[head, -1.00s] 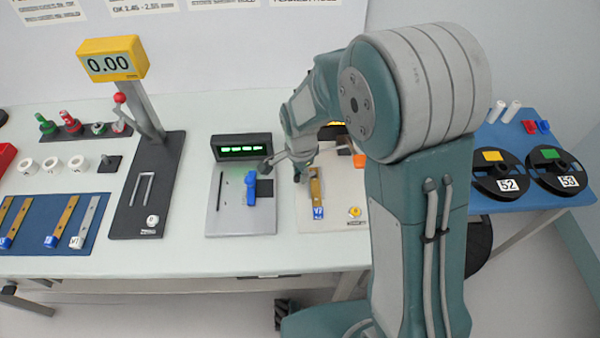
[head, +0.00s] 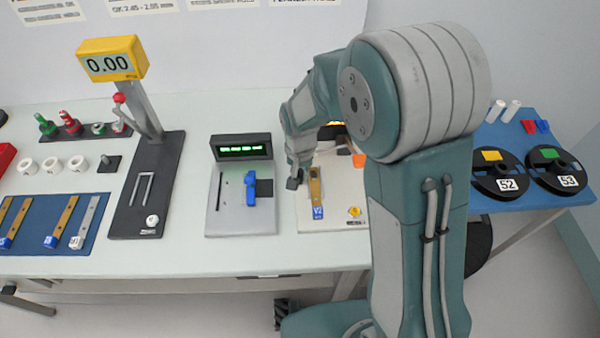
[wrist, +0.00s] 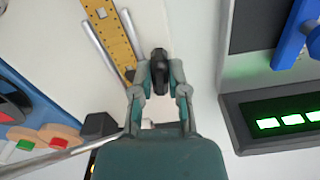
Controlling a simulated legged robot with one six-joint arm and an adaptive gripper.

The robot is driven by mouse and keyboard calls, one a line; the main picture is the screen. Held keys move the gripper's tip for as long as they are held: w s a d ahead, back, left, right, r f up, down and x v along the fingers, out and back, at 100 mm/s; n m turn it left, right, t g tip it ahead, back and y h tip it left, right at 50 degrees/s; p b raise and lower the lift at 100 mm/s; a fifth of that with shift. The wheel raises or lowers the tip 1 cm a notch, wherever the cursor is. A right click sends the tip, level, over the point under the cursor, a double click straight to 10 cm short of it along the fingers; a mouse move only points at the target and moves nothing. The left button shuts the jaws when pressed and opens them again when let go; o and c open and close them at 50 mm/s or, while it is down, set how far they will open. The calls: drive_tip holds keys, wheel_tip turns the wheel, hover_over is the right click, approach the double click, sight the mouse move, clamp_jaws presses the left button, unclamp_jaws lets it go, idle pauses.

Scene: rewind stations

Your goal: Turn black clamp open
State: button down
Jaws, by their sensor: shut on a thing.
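The black clamp (wrist: 160,70) stands between my fingertips in the wrist view. My gripper (wrist: 160,77) is shut on it, one finger against each side. In the head view my gripper (head: 293,182) points down at the left edge of the pale station plate (head: 340,222), and the clamp is hard to make out from the fingertips. A brass strip (head: 315,185) with a blue end lies just right of the gripper there; it also shows in the wrist view (wrist: 110,30), beside the clamp. How far the clamp is turned cannot be told.
Left of my gripper is a grey station with a blue handle (head: 250,188) and a green-lit display (head: 241,148). A yellow gauge (head: 112,60) on a post stands further left. An orange block (head: 359,160) is close on the right. My arm hides part of the bench.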

sight(299, 172)
drive_tip(key=shift+w+n, duration=0.2)
drive_tip(key=shift+n, duration=0.3)
drive_tip(key=c, duration=0.6)
unclamp_jaws()
drive_tip(key=shift+a, duration=0.1)
drive_tip(key=shift+c, duration=0.2)
wheel_tip(299, 172, up, 12)
